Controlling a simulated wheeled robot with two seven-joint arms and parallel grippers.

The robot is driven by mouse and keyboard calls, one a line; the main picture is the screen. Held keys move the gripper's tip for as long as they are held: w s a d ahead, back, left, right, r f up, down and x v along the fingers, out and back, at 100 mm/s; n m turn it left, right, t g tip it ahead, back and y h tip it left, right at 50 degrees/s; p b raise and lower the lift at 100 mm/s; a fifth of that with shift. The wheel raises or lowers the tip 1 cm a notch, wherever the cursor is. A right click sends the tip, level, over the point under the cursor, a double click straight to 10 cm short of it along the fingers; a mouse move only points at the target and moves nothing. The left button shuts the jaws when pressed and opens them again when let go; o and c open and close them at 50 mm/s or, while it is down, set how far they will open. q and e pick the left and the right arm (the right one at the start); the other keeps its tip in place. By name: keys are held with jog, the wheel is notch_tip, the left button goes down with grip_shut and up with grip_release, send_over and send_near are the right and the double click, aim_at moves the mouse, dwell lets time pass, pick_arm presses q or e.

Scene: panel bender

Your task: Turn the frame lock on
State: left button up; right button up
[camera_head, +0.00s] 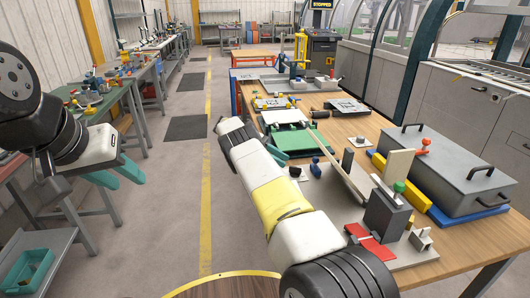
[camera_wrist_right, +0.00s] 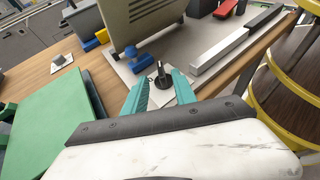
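My left gripper (camera_head: 118,175) is open and empty over the aisle, away from the bench.
A blue knob (camera_wrist_right: 135,57) and an upright beige panel (camera_wrist_right: 145,25) stand close beyond the black knob. A green tray (camera_wrist_right: 55,130) lies at left in the wrist view. A grey lidded box (camera_head: 440,170) sits at the bench's right. The aisle floor (camera_head: 180,220) is clear.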

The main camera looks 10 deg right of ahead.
jog(key=shift+v, duration=0.85)
jog(key=s+d+r+m+t+y, duration=0.1)
jog(key=s+r+m+t+y, duration=0.3)
jog(key=r, duration=0.6)
jog(key=s+d+r+m+t+y, duration=0.15)
jog(key=s+r+y, duration=0.35)
jog(key=r, duration=0.5)
jog(key=s+a+r+m+t+y, duration=0.1)
jog(key=s+a+r+t, duration=0.15)
jog(key=s, duration=0.45)
jog(key=s+a+r+m+t+y, duration=0.1)
jog(key=s+a+r+t+y, duration=0.1)
jog(key=s+a+r, duration=0.3)
jog(key=s+a+f+m+t, duration=0.1)
jog(key=s+a+t, duration=0.1)
jog(key=s, duration=0.5)
jog(key=s+a+f+m+t+y, duration=0.1)
jog(key=s+a, duration=0.3)
jog(key=s, duration=0.4)
jog(key=shift+f+m+t, duration=0.4)
jog(key=shift+f+m, duration=0.15)
jog(key=shift+f, duration=0.25)
